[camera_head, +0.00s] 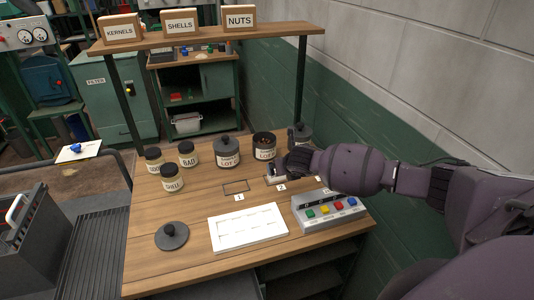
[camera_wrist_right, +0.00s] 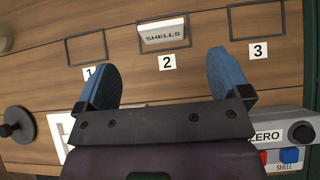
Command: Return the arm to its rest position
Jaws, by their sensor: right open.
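My right arm comes in from the right in the head view, and its gripper (camera_head: 286,172) is over the table by the mark 2. In the right wrist view my right gripper (camera_wrist_right: 162,78) has its two blue fingers wide apart, with nothing between them. A small white block marked SHELLS (camera_wrist_right: 163,34) sits in the outlined slot 2, just ahead of the fingertips and apart from them. The block also shows in the head view (camera_head: 274,181), partly hidden by the gripper. My left gripper is not in view.
A button box (camera_head: 330,212) stands below my right forearm. Several jars stand along the back, including an open one (camera_head: 264,146). A white tray (camera_head: 248,228) and a dark lid (camera_head: 172,237) lie in front. A shelf with signs (camera_head: 180,22) spans the back; a wall (camera_head: 430,60) is right.

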